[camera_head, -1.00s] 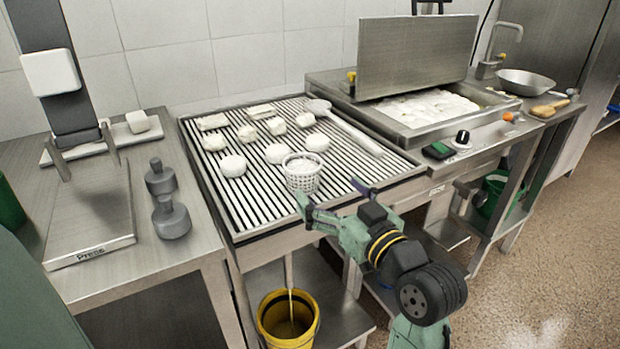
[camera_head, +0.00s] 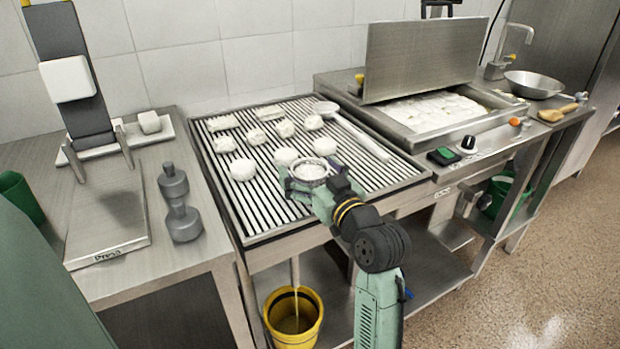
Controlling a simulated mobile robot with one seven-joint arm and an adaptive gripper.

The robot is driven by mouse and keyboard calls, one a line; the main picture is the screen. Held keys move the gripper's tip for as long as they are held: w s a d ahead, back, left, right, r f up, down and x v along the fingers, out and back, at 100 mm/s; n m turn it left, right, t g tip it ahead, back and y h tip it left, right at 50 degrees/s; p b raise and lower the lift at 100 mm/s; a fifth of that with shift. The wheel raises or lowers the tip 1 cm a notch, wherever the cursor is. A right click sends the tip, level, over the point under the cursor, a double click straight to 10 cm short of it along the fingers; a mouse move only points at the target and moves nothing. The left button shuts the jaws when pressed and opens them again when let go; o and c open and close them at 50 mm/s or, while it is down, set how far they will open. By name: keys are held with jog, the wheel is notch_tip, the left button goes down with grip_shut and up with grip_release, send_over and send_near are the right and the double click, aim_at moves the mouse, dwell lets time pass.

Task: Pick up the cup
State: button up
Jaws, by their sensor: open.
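The white perforated cup (camera_head: 310,169), a small round basket with something white in it, stands upright near the front of the slatted grill table. My gripper (camera_head: 311,175) is open at the cup, with one finger on its left side and the other on its right. The hand hides the cup's lower front part. I cannot tell whether the fingers touch it.
Several white cheese-like pieces (camera_head: 242,169) lie on the slats (camera_head: 261,208) behind and left of the cup. A long ladle (camera_head: 358,135) lies to the right. A grey dumbbell-shaped weight (camera_head: 182,222) stands on the left counter. A yellow bucket (camera_head: 293,313) is below.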

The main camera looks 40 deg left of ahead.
jog(key=c, duration=1)
jog(key=shift+o, duration=0.2)
jog(key=shift+r, duration=0.1)
